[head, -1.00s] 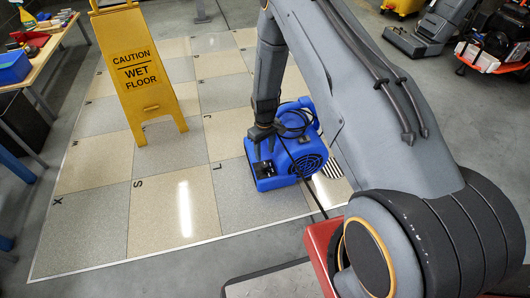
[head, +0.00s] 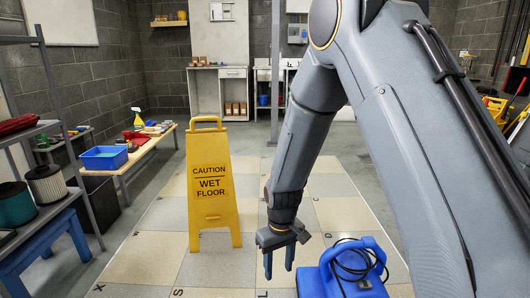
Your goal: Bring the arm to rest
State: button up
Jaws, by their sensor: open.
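My gripper (head: 279,262) hangs from my arm in the middle of the head view, fingers pointing down. Its two fingers are apart with nothing between them. It is just left of the blue floor blower (head: 317,281), which stands on the tiled floor with a black cord coiled on top. My arm hides part of the view to the right.
A yellow wet floor sign (head: 210,215) stands on the light tiles (head: 157,232) left of my gripper. A wooden bench (head: 146,150) with a blue bin (head: 104,158) is at the left. A shelf with filters (head: 46,185) stands nearer. Tiles between sign and gripper are clear.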

jog(key=s+a+r, duration=0.2)
jog(key=s+r, duration=0.3)
jog(key=s, duration=0.4)
jog(key=s+a+r+n, duration=0.1)
jog(key=s+r, duration=0.4)
jog(key=s, duration=0.4)
jog(key=s+a+r, duration=0.2)
jog(key=s+r, duration=0.4)
jog(key=s, duration=0.2)
jog(key=d+r+m+p, duration=0.3)
jog(key=d+r+p, duration=0.7)
jog(key=r+p, duration=0.2)
jog(key=d+r+m+p, duration=0.3)
jog(key=d+r+p, duration=0.7)
jog(key=r+p, duration=0.3)
jog(key=shift+s+r+m+p, duration=0.2)
jog(key=shift+m+p, duration=0.2)
jog(key=shift+p, duration=0.7)
